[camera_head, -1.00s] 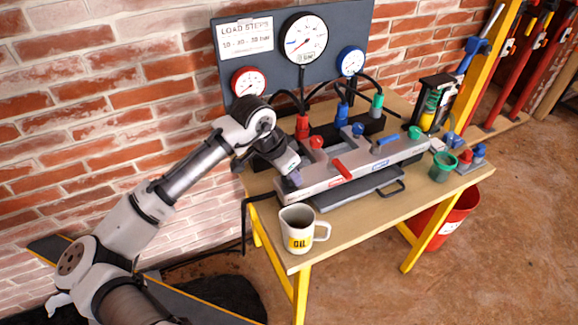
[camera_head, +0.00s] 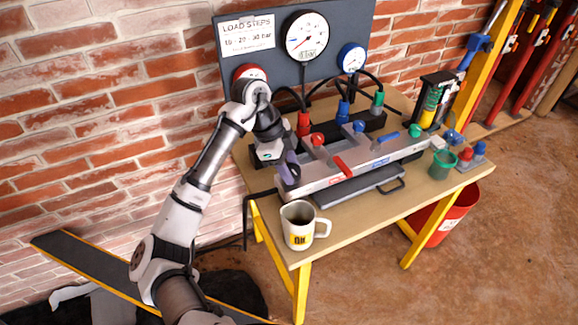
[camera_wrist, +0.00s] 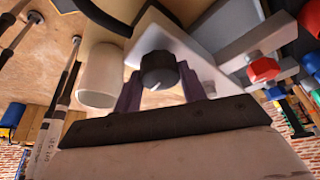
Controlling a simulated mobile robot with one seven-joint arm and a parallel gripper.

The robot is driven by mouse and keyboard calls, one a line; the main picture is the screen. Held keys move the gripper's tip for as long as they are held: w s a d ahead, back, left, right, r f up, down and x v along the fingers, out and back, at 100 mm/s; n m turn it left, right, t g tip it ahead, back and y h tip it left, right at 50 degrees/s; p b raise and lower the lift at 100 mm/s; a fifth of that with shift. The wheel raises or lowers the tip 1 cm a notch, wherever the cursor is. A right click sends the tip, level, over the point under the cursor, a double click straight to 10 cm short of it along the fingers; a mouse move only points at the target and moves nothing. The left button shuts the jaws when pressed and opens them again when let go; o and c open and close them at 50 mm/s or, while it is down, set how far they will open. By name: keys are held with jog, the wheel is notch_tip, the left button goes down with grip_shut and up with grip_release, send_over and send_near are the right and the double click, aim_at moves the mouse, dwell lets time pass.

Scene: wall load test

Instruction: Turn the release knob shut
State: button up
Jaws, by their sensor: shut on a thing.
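The release knob (camera_wrist: 158,70) is a dark, ridged round knob on the left end of the grey manifold block (camera_head: 322,177). My gripper (camera_head: 290,172) is at that end of the block. In the wrist view its purple fingers (camera_wrist: 160,88) stand on either side of the knob and are shut on it. In the head view the fingers and wrist hide most of the knob. A red lever (camera_head: 343,166) and a blue lever (camera_head: 387,138) sit along the block.
A white mug (camera_head: 298,228) stands at the table's (camera_head: 345,222) front left, close below my gripper. A gauge board (camera_head: 377,22) with hoses rises behind. A green cup (camera_head: 442,164) is at the right. A red bucket (camera_head: 452,222) stands on the floor.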

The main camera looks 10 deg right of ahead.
jog(key=shift+m+g, duration=0.3)
jog(key=shift+m, duration=0.3)
jog(key=o, duration=1)
jog(key=shift+r, duration=0.1)
jog(key=v, duration=1.3)
jog(key=shift+d+r+b, duration=0.1)
jog(key=shift+r+b, duration=0.3)
